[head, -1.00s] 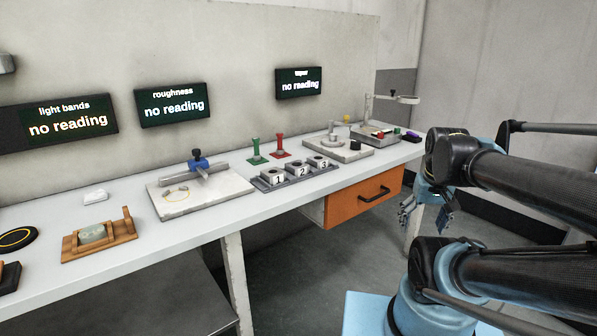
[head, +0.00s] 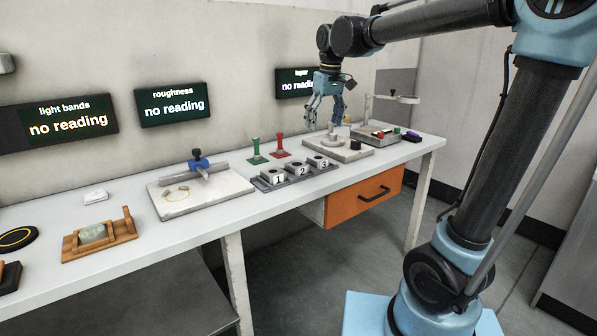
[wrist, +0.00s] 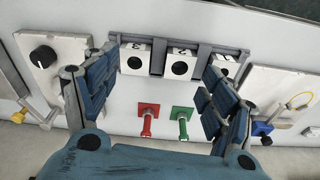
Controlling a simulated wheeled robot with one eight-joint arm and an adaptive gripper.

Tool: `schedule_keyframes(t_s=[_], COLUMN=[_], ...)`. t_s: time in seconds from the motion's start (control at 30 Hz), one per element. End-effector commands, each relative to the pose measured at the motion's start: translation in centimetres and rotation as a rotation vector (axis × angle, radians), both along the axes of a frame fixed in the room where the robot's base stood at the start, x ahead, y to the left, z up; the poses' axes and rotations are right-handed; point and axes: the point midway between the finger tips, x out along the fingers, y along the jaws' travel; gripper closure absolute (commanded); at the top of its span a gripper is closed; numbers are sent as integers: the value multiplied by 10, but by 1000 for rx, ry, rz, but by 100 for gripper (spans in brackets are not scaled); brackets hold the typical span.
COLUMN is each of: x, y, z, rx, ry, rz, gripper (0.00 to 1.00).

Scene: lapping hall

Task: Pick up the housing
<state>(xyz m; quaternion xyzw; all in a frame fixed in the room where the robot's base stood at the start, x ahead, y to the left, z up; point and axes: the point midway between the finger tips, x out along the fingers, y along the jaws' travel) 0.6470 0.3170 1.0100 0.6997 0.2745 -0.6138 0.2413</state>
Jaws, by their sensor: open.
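Three white blocks marked 1 (head: 273,178), 2 (head: 298,170) and 3 (head: 318,162), each with a dark round bore, sit in a row in a grey rack (head: 310,176) on the bench; I take these as the housings. In the wrist view block 3 (wrist: 132,61) and block 2 (wrist: 181,64) show well; block 1 (wrist: 224,68) is partly hidden by the right finger. My gripper (head: 325,117) is open and empty, pointing down above the bench, behind and to the right of the rack in the head view. Its fingers (wrist: 160,72) spread either side of the blocks in the wrist view.
A green post (head: 256,152) and a red post (head: 279,148) stand behind the rack. A slab with a blue clamp (head: 198,160) lies left, and a slab with a black knob (head: 355,144) lies right. Bench is clear in front of the rack.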

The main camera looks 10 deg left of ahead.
Motion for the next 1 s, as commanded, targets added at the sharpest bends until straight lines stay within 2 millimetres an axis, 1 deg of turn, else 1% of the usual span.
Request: schedule_keyframes(t_s=[0.03,0.1,0.2,0.3,0.37,0.47,1.0], x=[3,5,7,7,8,8,15], y=[21,43,65,77,81,84,91], z=[4,9,13,14,13,3,-88], rx=[-1,-3,-5,-6,-6,-6,-6], ry=[1,4,6,7,8,8,8], rz=[31,62,94,111,116,118,116], gripper=[23,23,23,23,23,23,23])
